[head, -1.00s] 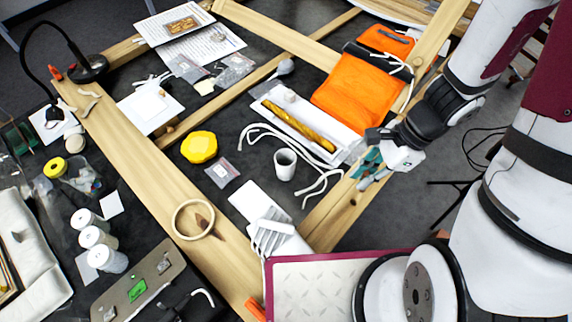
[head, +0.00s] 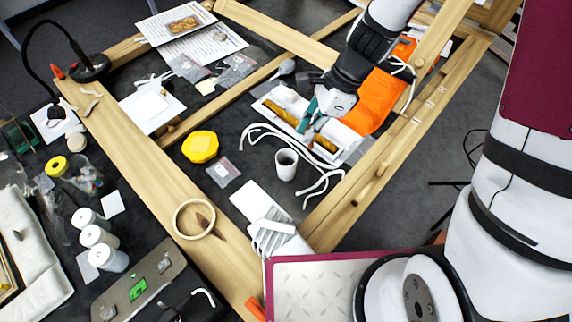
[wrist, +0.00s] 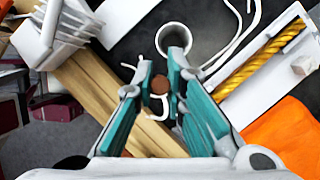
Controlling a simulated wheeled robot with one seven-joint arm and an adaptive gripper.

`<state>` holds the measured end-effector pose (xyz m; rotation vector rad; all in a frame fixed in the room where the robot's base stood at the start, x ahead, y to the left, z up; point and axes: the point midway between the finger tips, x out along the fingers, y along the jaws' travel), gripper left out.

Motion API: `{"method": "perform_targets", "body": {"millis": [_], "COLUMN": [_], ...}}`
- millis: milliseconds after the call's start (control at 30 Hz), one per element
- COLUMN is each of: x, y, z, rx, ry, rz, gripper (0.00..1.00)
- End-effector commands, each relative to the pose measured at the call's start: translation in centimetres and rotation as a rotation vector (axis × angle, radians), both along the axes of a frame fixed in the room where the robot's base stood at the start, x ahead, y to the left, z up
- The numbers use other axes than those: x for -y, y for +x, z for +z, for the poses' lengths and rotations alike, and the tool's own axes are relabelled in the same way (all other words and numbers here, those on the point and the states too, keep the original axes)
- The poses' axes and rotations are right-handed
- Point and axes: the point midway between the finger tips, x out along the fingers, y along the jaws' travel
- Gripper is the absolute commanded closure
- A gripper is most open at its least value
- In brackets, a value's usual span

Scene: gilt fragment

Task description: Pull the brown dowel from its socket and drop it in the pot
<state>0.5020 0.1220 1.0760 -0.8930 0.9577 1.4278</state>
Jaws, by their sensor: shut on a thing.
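My gripper (head: 307,124) is over the white tray with the golden twisted bar in the head view. In the wrist view its teal fingers (wrist: 161,78) are shut on the brown dowel (wrist: 160,85), whose round end shows between the fingertips. The dowel cannot be made out in the head view. The pot, a white open cylinder (head: 286,165), stands on the dark surface below and slightly left of the gripper. In the wrist view the pot (wrist: 164,45) lies just beyond the fingertips. The dowel's height above the surface is hard to tell.
The white tray (head: 347,139) lies beside the pot, with an orange cloth (head: 372,100) behind it. White cords (head: 322,184) curl around the pot. A yellow lump (head: 200,146) is to its left. Wooden beams (head: 330,215) frame the area.

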Motion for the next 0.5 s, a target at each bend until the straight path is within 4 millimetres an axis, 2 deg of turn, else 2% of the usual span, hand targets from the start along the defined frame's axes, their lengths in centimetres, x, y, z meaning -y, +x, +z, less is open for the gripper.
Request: {"method": "perform_targets", "body": {"millis": [100,200,367,500], "x": [-2.3,-3.3,-3.7,-3.6], "y": [1.0,1.4,1.6,1.7], "z": [0.9,1.2,0.4,-1.3], "rx": [0.003,0.002,-0.002,-0.003], "ry": [0.002,0.002,0.002,0.002], "rz": [0.000,-0.004,-0.008,-0.009], "gripper": [0.99,0.99,0.99,0.99]}}
